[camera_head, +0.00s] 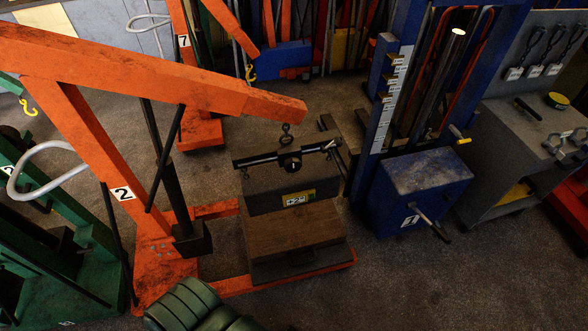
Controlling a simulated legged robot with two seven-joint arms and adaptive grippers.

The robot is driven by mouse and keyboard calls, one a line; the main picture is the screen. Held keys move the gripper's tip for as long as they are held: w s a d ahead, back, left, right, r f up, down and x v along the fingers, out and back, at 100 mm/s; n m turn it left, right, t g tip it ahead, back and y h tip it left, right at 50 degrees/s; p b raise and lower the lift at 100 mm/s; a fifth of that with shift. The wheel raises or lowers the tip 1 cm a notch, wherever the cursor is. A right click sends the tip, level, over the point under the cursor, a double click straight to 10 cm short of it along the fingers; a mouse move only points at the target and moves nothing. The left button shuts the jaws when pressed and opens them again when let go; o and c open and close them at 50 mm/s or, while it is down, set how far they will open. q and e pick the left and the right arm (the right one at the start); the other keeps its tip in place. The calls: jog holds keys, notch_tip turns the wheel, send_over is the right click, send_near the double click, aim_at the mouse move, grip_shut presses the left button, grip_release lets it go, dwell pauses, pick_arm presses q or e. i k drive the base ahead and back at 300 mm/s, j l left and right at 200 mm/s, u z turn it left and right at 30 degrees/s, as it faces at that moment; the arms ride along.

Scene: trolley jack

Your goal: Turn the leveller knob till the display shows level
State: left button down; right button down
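The leveller is a dark horizontal bar (262,159) hanging from the orange crane's hook (286,132), just above a grey block (272,184). A round dark part (291,164) sits at the bar's middle. A dark crank-like piece (331,147) is at its right end; I cannot tell which of these is the knob. A small yellow-edged panel (298,198) on the block's front, likely the display, seems to read "+2" with a last mark too small to tell.
An orange crane (150,72) marked 2 reaches over the block from the left. A blue press (418,185) and a grey tool bench (520,135) stand at right. The floor (400,285) at front right is clear.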

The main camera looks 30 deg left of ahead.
aim_at(292, 164)
jog(key=k+l+u, duration=0.2)
jog(key=u, duration=0.2)
jog(key=k+l+u, duration=0.1)
jog(key=k+u, duration=0.4)
jog(key=u, duration=0.25)
